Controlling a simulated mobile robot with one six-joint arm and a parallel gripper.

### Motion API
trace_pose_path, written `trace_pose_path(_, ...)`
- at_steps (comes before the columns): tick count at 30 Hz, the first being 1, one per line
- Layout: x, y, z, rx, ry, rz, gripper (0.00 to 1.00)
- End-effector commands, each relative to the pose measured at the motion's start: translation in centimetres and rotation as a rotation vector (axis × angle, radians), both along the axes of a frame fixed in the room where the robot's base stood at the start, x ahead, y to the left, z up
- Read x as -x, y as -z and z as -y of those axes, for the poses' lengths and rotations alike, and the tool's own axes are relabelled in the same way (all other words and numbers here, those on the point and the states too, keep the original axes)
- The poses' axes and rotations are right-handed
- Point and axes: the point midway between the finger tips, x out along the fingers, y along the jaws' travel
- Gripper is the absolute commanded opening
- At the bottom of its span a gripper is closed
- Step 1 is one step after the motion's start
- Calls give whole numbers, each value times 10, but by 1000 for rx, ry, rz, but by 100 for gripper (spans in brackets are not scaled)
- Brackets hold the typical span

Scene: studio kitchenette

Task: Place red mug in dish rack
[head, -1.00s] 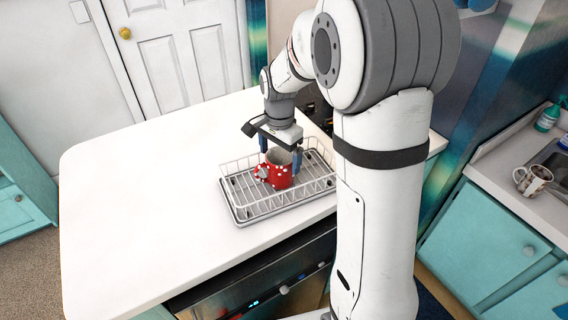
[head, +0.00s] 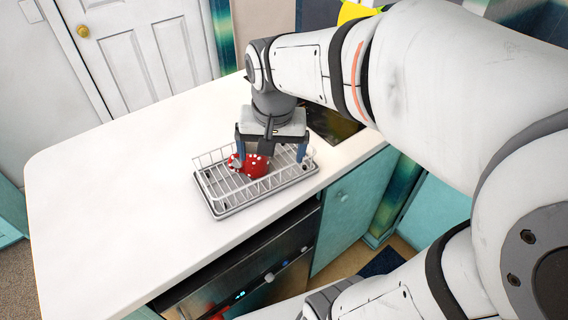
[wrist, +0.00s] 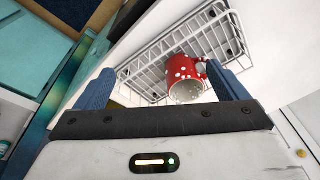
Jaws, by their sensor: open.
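The red mug (head: 257,166) with white spots sits inside the white wire dish rack (head: 236,210) on the counter. In the wrist view, the mug (wrist: 184,70) shows its open mouth towards my gripper and its handle to the right; I cannot tell whether it stands fully upright. My gripper (head: 271,154) is above the rack, pointing down, with its blue fingers spread wide. In the wrist view, the mug lies beyond the fingertips of my gripper (wrist: 160,70), nearer the right finger, with no finger closed on it. My gripper hides the mug's upper part in the head view.
The white counter (head: 110,190) is clear to the left of the rack. A dark cooktop (head: 332,125) lies behind it at the right. An oven front (head: 250,270) and teal cabinet (head: 345,215) are below the counter's front edge.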

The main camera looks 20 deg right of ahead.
Motion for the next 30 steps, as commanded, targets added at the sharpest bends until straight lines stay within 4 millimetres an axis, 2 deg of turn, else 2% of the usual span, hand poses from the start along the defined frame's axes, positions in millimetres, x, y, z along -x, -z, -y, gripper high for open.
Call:
trace_pose_path(1,17,1,1,12,-63,22,93)
trace_pose_path(3,36,5,1,31,-147,45,93)
trace_pose_path(8,64,13,2,66,-284,80,93)
trace_pose_path(9,68,15,7,71,-304,85,93)
trace_pose_path(12,73,17,17,79,-326,92,93)
trace_pose_path(30,73,18,16,80,-335,92,93)
